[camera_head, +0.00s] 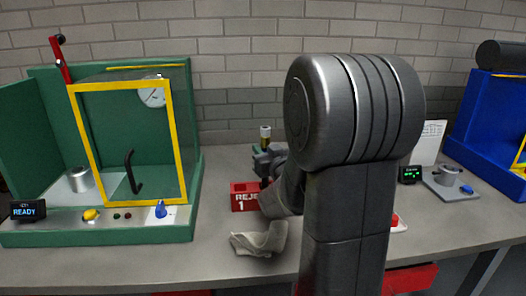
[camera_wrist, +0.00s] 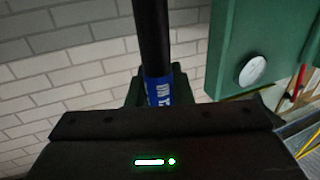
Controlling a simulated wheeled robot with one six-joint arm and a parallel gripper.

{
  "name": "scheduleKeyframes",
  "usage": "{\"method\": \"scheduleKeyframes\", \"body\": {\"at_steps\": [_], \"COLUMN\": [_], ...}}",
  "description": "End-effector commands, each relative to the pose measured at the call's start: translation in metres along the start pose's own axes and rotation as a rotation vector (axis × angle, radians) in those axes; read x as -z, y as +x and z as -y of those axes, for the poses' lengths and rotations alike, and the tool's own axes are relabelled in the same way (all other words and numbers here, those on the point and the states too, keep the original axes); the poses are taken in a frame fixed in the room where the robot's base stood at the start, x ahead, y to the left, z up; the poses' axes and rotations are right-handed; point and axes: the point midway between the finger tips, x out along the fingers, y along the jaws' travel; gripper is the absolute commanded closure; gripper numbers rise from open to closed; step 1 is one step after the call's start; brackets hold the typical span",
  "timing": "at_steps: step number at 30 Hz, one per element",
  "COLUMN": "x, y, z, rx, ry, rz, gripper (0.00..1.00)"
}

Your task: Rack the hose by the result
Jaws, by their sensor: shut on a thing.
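The black hose shows in the wrist view (camera_wrist: 154,35) with a blue printed tag (camera_wrist: 158,91) round it. My gripper (camera_head: 266,160) is shut on it, in front of the wall beside the green test cabinet (camera_head: 192,170). In the head view only a brass-coloured end fitting (camera_head: 265,132) and a short dark piece show above the jaws; my arm hides much of the rest. The cabinet's display (camera_head: 28,210) reads READY. A red bin (camera_head: 243,190) with a partly hidden label, seemingly REJECT 1, stands just below my gripper.
The cabinet has a yellow-framed door (camera_head: 178,140), a gauge (camera_head: 152,92) and a red lever (camera_head: 60,58). A grey cloth (camera_head: 260,240) lies on the bench. At right are a small green-lit display (camera_head: 410,174), a scale-like plate (camera_head: 447,183) and a blue cabinet (camera_head: 485,110). My arm hides the middle.

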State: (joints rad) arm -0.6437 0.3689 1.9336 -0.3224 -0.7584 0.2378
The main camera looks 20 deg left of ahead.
Motion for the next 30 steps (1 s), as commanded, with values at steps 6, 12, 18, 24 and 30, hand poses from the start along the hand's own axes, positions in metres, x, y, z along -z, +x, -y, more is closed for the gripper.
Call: {"method": "scheduleKeyframes", "body": {"at_steps": [6,12,18,24,30], "x": [-0.0002,-0.0005,-0.0007,-0.0009,-0.0013], "y": [0.0001,0.0001,0.0000,0.0000,-0.0066], "z": [0.0000,0.0000,0.0000,0.0000,-0.0003], "rx": [0.000,0.000,0.000,0.000,-0.001], "ry": [0.000,0.000,0.000,0.000,0.000], "rz": [-0.001,-0.001,0.000,0.000,0.000], "gripper": [1.00,1.00,0.55,0.55,0.55]}}
